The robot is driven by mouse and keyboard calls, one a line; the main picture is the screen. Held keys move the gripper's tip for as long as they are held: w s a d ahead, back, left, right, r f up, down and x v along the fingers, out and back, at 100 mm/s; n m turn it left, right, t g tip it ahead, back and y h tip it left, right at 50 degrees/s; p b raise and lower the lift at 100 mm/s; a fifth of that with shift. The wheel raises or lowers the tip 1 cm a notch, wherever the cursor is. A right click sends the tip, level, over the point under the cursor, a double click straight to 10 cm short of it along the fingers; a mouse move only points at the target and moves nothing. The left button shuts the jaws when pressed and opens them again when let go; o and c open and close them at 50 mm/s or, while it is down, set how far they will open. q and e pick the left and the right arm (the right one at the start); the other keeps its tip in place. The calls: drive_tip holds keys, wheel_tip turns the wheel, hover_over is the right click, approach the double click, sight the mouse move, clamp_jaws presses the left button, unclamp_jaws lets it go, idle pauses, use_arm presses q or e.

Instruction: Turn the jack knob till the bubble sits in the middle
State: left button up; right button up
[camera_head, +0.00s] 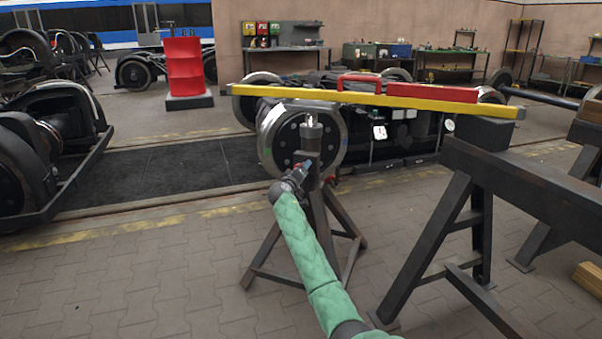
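A long yellow beam (270,92) with grey ends lies across the top of a dark jack stand (311,135) at its left part and reaches a dark trestle at its right. A red spirit level (430,92) lies on the beam; its bubble is too small to make out. In the picture the beam slopes down to the right. The jack stand has a thick upright post on splayed legs. My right gripper (304,170), on a green-sleeved arm, is at the jack post near small red parts (329,180). Its fingers and any grip on the knob are unclear. My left gripper is out of view.
A dark trestle (470,200) stands at the right, close to my arm. Wheelsets and a bogie (385,130) are behind the jack. A red barrel (184,68) stands at the back left. The paved floor at lower left is clear.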

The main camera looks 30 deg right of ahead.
drive_tip(key=shift+r, duration=0.1)
drive_tip(key=p+v, duration=0.2)
drive_tip(key=v, duration=0.5)
drive_tip(key=shift+s+a, duration=0.2)
drive_tip(key=shift+a, duration=0.15)
idle(0.4)
